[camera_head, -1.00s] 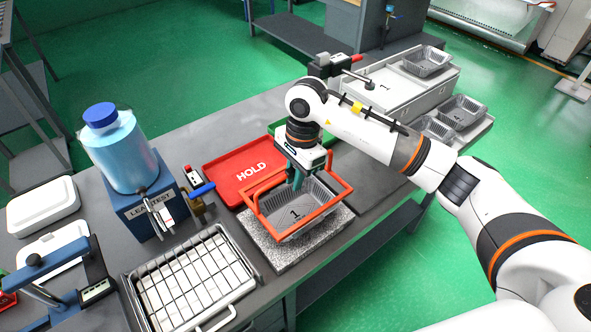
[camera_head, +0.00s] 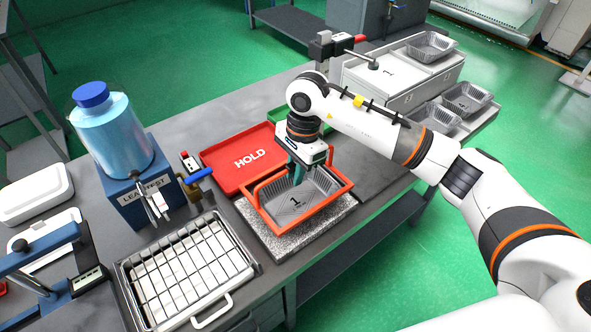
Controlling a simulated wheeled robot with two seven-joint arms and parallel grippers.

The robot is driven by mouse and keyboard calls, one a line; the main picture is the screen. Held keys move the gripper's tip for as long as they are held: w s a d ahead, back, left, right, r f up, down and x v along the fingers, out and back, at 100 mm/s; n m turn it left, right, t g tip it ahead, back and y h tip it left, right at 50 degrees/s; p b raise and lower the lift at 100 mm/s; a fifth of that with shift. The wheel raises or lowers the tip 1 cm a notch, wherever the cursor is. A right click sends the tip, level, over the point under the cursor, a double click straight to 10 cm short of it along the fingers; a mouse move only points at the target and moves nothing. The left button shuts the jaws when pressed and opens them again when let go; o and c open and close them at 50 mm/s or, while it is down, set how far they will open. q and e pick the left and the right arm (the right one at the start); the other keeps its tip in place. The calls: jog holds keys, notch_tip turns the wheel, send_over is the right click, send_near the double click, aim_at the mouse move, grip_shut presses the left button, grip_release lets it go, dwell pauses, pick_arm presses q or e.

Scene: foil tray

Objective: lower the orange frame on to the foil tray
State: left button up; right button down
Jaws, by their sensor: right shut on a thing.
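The orange frame (camera_head: 318,207) is level around the rim of the foil tray. I cannot tell whether it fully touches the rim all round. The foil tray (camera_head: 293,201) is silver, marked "1", and stands on a speckled stone slab (camera_head: 284,244). My right gripper (camera_head: 297,176) comes down from above at the far side of the tray, shut on the orange frame. Its fingers hide part of the frame and the tray's back wall. My left gripper is not in view.
A red HOLD tray (camera_head: 235,163) lies behind and left of the slab. A wire rack (camera_head: 187,272) stands front left, and the blue leak test stand (camera_head: 143,196) stands left. More foil trays (camera_head: 432,46) are at the back right. The bench right of the slab is clear.

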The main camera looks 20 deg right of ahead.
jog(key=shift+b, duration=0.35)
dwell(0.7)
jog(key=shift+f+b, duration=0.6)
dwell(0.5)
jog(key=c, duration=1.3)
grip_release()
jog(key=r+b, duration=0.1)
jog(key=r, duration=0.2)
jog(key=d+r+b, duration=0.1)
jog(key=r, duration=0.3)
jog(key=r+b, duration=0.1)
jog(key=r, duration=0.2)
jog(key=shift+w+d+r, duration=0.25)
jog(key=shift+w+r, duration=0.05)
jog(key=shift+r, duration=0.65)
jog(key=shift+d, duration=0.1)
